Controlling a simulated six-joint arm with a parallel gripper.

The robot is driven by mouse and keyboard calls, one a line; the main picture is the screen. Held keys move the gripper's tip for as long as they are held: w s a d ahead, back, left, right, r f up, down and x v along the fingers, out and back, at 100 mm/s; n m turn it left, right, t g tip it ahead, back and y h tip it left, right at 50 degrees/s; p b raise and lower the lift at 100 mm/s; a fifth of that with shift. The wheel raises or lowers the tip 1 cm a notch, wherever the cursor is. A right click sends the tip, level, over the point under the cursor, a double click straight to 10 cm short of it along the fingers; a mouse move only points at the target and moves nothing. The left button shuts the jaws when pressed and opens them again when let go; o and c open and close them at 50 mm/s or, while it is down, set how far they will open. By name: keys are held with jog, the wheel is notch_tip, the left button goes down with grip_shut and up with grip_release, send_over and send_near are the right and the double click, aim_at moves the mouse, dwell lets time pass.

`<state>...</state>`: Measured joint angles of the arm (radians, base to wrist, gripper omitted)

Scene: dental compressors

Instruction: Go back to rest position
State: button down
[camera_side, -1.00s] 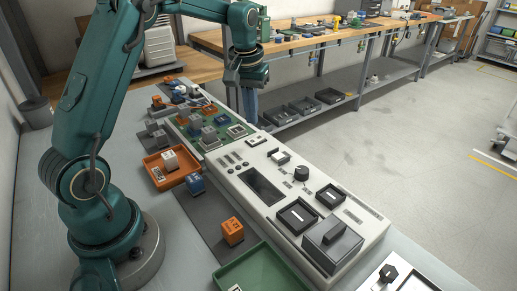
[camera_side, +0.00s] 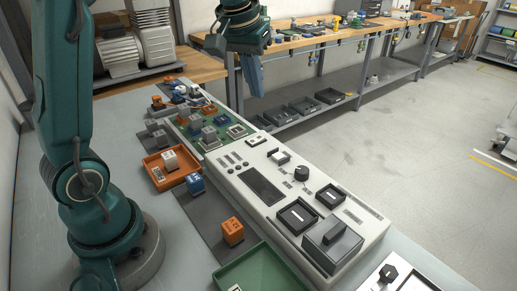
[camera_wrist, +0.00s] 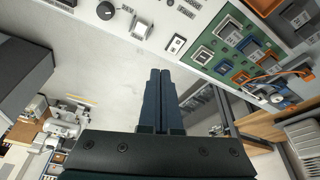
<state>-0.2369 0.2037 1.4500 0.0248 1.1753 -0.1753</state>
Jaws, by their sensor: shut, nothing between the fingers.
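My gripper (camera_side: 252,72) is raised above the far side of the grey-white control panel (camera_side: 290,200), in front of the wooden bench at the back. In the wrist view its two dark fingers (camera_wrist: 160,74) lie side by side, shut with nothing between them. The panel's black knob (camera_wrist: 105,10) and the green board (camera_wrist: 238,45) show at the top of that view, apart from the fingers.
An orange tray (camera_side: 152,174) holding a grey block, a blue block (camera_side: 196,184), an orange block (camera_side: 232,231) and a green tray (camera_side: 262,268) lie along the near side of the panel. A wooden bench (camera_side: 290,44) stands behind. The floor at right is clear.

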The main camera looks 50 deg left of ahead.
jog(key=s+d+r+m+t, duration=0.25)
jog(key=s+d, duration=0.35)
jog(key=s, duration=0.3)
jog(key=s+d+f+m+h, duration=0.1)
jog(key=s+d+f+m, duration=0.1)
jog(key=s+f, duration=0.4)
jog(key=shift+s+d+f, duration=0.2)
jog(key=shift+s+f, duration=0.05)
jog(key=shift+s, duration=0.85)
